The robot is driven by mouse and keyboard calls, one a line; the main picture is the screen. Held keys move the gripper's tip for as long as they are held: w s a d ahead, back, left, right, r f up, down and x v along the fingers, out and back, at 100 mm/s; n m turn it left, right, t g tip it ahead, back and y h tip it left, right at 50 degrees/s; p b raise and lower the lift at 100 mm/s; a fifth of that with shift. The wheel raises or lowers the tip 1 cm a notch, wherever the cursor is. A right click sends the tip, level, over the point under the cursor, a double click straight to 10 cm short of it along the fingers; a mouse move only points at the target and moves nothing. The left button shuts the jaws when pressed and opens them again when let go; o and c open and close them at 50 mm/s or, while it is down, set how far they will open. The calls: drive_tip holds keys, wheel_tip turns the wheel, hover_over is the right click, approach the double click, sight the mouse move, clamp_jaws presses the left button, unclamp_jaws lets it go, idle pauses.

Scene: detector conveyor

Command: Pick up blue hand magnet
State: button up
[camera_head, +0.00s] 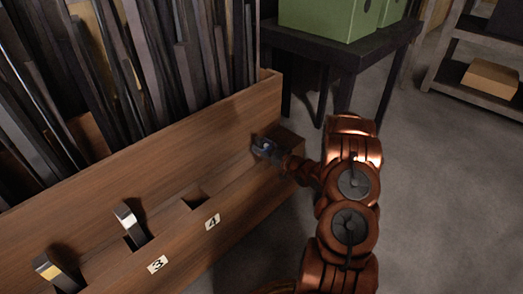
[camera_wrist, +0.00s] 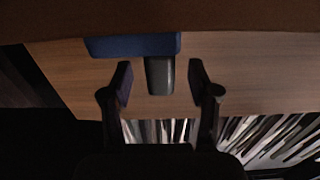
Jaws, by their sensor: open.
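The blue hand magnet shows in the wrist view as a wide blue block (camera_wrist: 132,46) with a dark grey rounded part (camera_wrist: 160,76) below it. My gripper (camera_wrist: 161,80) is open, with one finger on each side of the grey part and small gaps between them. In the head view my gripper (camera_head: 266,150) is at the right end of the wooden rack (camera_head: 235,185), past the slot labelled 4. A little blue shows at the fingers there, but the magnet is mostly hidden by my gripper.
Two other hand magnets, one with a silver top (camera_head: 129,222) and one with a yellow patch (camera_head: 52,270), stand in slots to the left. The slot by label 4 (camera_head: 212,222) is empty. Many dark strips stand behind the rack. A dark table (camera_head: 345,55) bears green boxes (camera_head: 320,15).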

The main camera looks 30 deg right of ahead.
drive_tip(key=shift+x, duration=1)
drive_tip(key=shift+c, duration=0.3)
clamp_jaws()
